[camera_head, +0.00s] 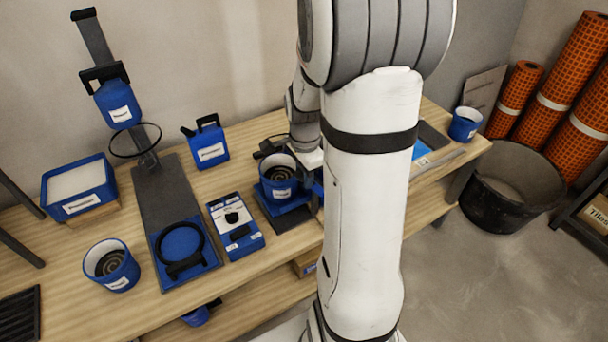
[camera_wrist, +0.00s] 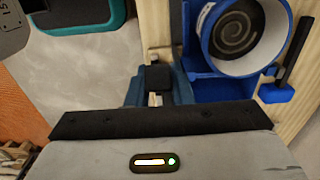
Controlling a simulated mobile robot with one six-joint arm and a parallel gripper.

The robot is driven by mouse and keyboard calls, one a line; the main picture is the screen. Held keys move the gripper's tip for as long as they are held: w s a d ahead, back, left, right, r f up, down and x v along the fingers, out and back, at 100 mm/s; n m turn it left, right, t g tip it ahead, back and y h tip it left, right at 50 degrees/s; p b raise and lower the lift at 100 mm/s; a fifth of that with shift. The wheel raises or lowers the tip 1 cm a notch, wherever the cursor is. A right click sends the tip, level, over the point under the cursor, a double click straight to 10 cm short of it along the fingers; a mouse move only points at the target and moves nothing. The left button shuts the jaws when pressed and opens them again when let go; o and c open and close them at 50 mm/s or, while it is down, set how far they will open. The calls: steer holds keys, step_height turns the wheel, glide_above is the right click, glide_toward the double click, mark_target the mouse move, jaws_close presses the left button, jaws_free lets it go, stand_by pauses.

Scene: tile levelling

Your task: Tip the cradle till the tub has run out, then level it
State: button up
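The blue tub (camera_head: 279,180) with a white label sits in the blue cradle (camera_head: 287,220) on the bench. It looks about upright in the head view. The tub (camera_wrist: 243,38) also shows in the wrist view, with a white rim and a pale spiral on a dark inside; I cannot tell how much it holds. My gripper (camera_wrist: 158,85) is beside the cradle. Its two fingers stand on either side of a small black block, apparently the cradle's handle (camera_wrist: 159,77), which fills the gap between them. My arm hides this spot in the head view.
Left of the cradle are a blue control box (camera_head: 235,226), a stand with a black ring (camera_head: 180,250), another blue tub (camera_head: 111,265) and a blue tray (camera_head: 78,188). A blue bottle (camera_head: 208,147) stands behind. A black bucket (camera_head: 510,190) is on the floor at right.

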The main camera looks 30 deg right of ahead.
jaws_close()
steer(key=shift+a, duration=0.1)
